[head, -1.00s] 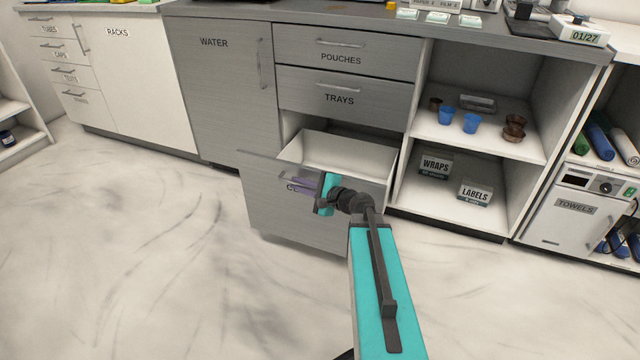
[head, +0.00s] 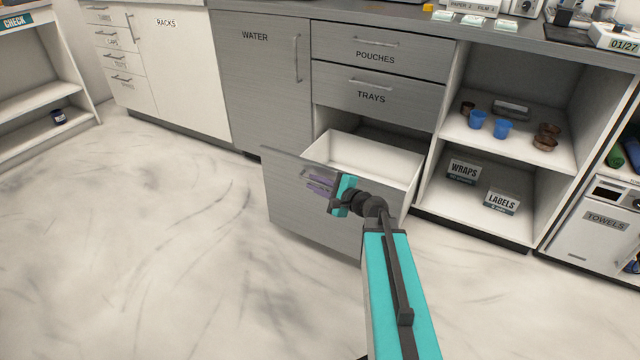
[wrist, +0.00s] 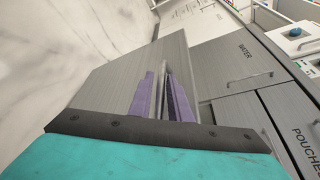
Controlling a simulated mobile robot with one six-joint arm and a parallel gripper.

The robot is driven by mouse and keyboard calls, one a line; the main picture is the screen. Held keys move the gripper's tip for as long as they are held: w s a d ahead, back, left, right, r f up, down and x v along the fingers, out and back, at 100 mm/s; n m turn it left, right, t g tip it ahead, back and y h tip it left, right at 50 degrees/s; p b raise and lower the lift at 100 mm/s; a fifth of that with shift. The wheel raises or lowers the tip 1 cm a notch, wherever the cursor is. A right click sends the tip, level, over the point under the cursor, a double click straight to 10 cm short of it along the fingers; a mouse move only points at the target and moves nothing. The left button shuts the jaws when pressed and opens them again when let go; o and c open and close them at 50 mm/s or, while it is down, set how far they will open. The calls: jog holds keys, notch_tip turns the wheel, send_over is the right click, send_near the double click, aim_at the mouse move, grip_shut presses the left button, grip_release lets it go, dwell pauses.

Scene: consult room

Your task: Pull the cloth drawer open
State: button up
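The bottom grey drawer (head: 310,215) under TRAYS stands well out from the cabinet. No label shows on its front, so I cannot read that it is the cloth drawer. Its white inside (head: 365,155) looks empty where I can see it. My gripper (head: 318,184) is at the upper part of the drawer front, with its purple fingers at the handle. In the wrist view the fingers (wrist: 163,88) sit on both sides of the thin metal handle (wrist: 164,80) and look closed on it.
The POUCHES drawer (head: 378,50) and TRAYS drawer (head: 375,92) above are shut. The WATER door (head: 255,80) is shut. Open shelves with blue cups (head: 478,120) and boxes stand at right. The marble floor (head: 150,250) at left is clear.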

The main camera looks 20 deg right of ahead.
jog(key=shift+d, duration=0.2)
jog(key=shift+s, duration=0.1)
jog(key=shift+s+d+r, duration=0.1)
jog(key=shift+s+d, duration=0.1)
jog(key=shift+s, duration=0.1)
jog(key=p+v, duration=0.1)
jog(key=v, duration=0.4)
jog(key=shift+s+r+p, duration=0.15)
jog(key=shift+p, duration=0.6)
jog(key=p, duration=1.1)
send_near(331, 188)
jog(key=shift+w+a+r, duration=0.2)
jog(key=shift+w+a, duration=0.3)
jog(key=shift+a, duration=0.35)
